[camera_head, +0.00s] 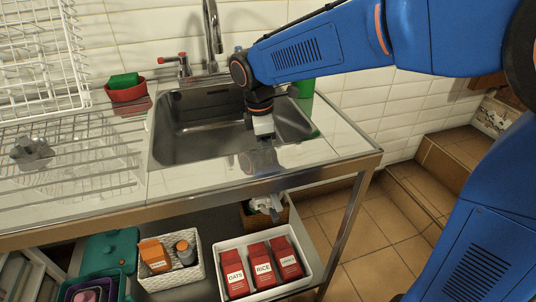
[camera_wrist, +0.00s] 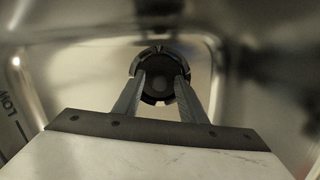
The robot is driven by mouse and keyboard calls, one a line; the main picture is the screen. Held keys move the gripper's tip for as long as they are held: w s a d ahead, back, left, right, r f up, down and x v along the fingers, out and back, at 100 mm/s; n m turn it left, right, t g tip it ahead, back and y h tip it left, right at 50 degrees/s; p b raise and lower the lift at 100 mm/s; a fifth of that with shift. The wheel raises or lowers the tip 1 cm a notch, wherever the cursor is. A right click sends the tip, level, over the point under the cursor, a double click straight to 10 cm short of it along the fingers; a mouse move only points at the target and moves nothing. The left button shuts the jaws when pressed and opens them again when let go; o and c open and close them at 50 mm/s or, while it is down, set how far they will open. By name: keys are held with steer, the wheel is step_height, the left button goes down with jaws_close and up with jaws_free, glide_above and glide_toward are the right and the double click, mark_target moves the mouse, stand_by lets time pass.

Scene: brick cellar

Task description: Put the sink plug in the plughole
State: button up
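The steel sink (camera_head: 185,140) is set into the worktop. My gripper (camera_head: 263,126) points down into its right part; in the head view its fingertips are hidden behind the front rim. In the wrist view the two fingers of my gripper (camera_wrist: 161,77) stand apart, with a dark round disc (camera_wrist: 158,83) between and beyond their tips. A dark notched ring (camera_wrist: 161,49) surrounds the disc. I cannot tell whether the disc is the sink plug, the plughole or both together, nor whether the fingers press on it.
A tap (camera_head: 212,35) rises behind the sink. A red dish (camera_head: 127,94) with a green sponge (camera_head: 123,80) stands back left. A wire rack (camera_head: 80,165) bears a grey object (camera_head: 31,151). A green item (camera_head: 306,88) stands behind my arm. Bins and a white tray (camera_head: 300,285) sit below.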

step_height(320, 180, up, 12)
steer(key=a, duration=0.1)
steer(key=shift+a, duration=0.2)
stand_by(0.3)
steer(key=shift+r, duration=0.15)
